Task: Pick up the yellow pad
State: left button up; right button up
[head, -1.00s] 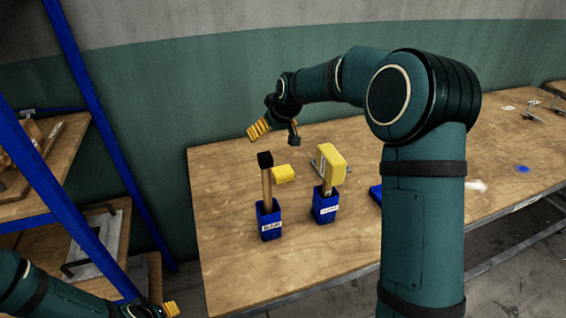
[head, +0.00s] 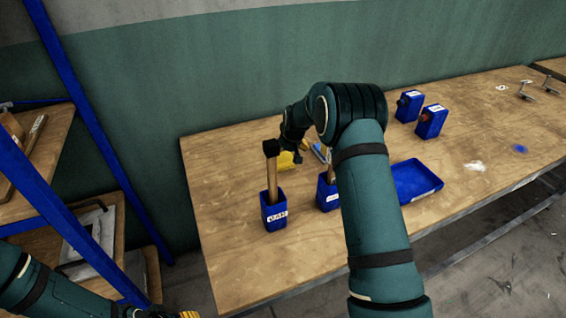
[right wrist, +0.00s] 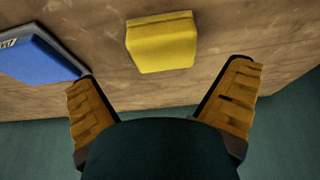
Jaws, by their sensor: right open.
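The yellow pad (right wrist: 160,42) is a small block lying on the wooden table, ahead of my right fingers in the right wrist view. In the head view the pad (head: 286,160) shows behind the black-headed hammer, partly covered. My right gripper (right wrist: 160,88) is open and empty, its orange ribbed fingers spread wide, with the pad between their lines but beyond the tips. In the head view my right gripper (head: 298,152) is beside the pad, mostly hidden by its wrist. My left gripper (head: 188,314) barely shows at the bottom edge; its jaws are unclear.
The hammer (head: 271,180) stands upright in a blue labelled holder (head: 274,212). A second blue holder (head: 327,193) is partly behind my right arm. A blue tray (head: 415,180) and two blue boxes (head: 431,121) lie to the right. A blue shelf frame (head: 75,90) stands left.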

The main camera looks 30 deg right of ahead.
aim_at(283, 158)
jog(key=x, duration=0.5)
jog(key=shift+w+a+f, duration=0.1)
jog(key=shift+a, duration=0.1)
jog(key=c, duration=0.7)
